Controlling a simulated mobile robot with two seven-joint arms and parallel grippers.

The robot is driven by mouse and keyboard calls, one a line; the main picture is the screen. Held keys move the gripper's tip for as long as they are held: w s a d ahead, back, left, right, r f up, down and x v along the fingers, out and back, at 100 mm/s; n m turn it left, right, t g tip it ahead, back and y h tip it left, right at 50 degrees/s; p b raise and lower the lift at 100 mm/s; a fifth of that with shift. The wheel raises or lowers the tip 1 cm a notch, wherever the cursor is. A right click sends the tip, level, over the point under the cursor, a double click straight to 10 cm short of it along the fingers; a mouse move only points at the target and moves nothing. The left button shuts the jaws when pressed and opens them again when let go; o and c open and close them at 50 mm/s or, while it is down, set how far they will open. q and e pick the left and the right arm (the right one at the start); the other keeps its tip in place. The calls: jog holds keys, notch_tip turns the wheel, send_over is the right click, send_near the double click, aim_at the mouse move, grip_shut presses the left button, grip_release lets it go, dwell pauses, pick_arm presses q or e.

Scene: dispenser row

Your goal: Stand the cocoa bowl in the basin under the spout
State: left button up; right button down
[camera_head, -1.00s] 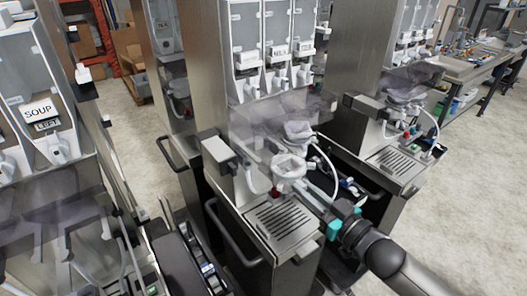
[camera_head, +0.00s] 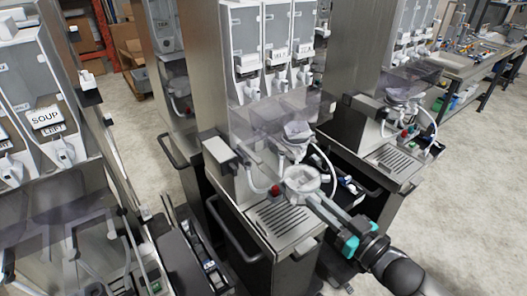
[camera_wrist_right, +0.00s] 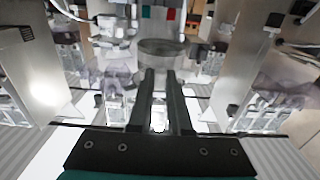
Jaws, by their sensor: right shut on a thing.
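A round grey, see-through bowl (camera_head: 302,179) is held by its near side in my right gripper (camera_head: 318,205). The gripper's two long fingers are shut on it, and the bowl looks about level. In the right wrist view the bowl (camera_wrist_right: 162,47) sits just past the fingertips (camera_wrist_right: 160,72). In the head view it is in front of and below the white spout funnel (camera_head: 297,133) of the middle dispenser. The slotted basin (camera_head: 283,218) is below and left of the bowl. I cannot tell the gap between bowl and basin. My left gripper is not in view.
A red button (camera_head: 275,190) is on the machine behind the basin, close left of the bowl. A clear hose (camera_head: 326,168) curves beside the funnel. A side handle (camera_head: 228,235) juts from the cabinet. Another dispenser (camera_head: 393,160) stands to the right; a soup dispenser (camera_head: 45,118) is left.

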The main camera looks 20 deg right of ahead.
jog(key=shift+s+d, duration=0.15)
jog(key=shift+s, duration=0.3)
